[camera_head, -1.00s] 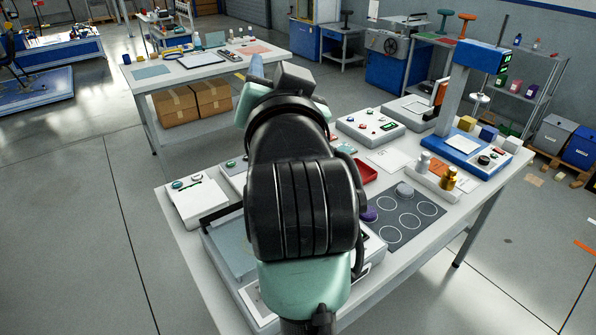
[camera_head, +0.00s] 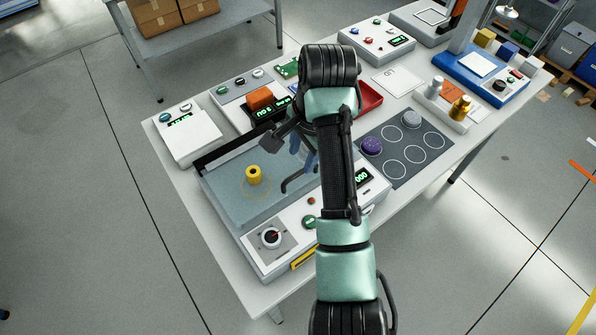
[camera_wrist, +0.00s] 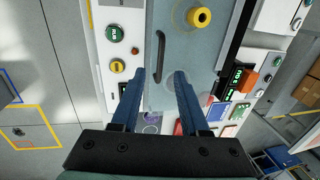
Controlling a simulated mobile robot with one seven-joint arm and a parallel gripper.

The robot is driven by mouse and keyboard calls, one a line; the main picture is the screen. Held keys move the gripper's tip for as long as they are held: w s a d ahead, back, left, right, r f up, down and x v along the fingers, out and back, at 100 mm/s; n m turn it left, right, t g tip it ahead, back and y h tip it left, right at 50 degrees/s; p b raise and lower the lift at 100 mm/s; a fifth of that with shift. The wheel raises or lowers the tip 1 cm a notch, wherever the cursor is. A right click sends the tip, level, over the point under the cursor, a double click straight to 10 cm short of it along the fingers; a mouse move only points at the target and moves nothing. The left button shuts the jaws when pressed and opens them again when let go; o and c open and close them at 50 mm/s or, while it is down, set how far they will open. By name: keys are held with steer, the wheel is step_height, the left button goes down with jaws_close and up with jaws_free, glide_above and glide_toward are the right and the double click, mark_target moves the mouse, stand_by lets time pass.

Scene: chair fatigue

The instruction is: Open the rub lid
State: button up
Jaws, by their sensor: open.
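The rub lid (camera_head: 222,178) is a bluish see-through cover lying flat and closed over the grey machine on the near left of the table. It has a black bar handle (camera_head: 291,184) along its side. In the wrist view the lid (camera_wrist: 185,52) fills the upper middle, with the handle (camera_wrist: 160,55) at its left. A yellow round piece (camera_head: 254,175) shows at the lid. My gripper (camera_wrist: 160,82) is open, its two blue fingers pointing toward the handle and apart from it. In the head view my arm partly hides the gripper and the machine.
The machine front has a dial (camera_head: 270,236), a green button (camera_head: 309,222) and a display. A grey mat with circles (camera_head: 420,163) lies right. A white box (camera_head: 188,135) stands left, and an orange block (camera_head: 260,97) sits behind the machine. A red tray (camera_head: 370,97) lies behind my arm.

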mark_target(297, 174)
steer(key=f, duration=0.2)
steer(key=w+f, duration=0.1)
steer(key=f, duration=0.2)
steer(key=f+p, duration=0.1)
steer(key=f, duration=0.1)
steer(key=shift+w+a+f, duration=0.15)
steer(key=shift+a, duration=0.25)
jaws_close()
stand_by(0.9)
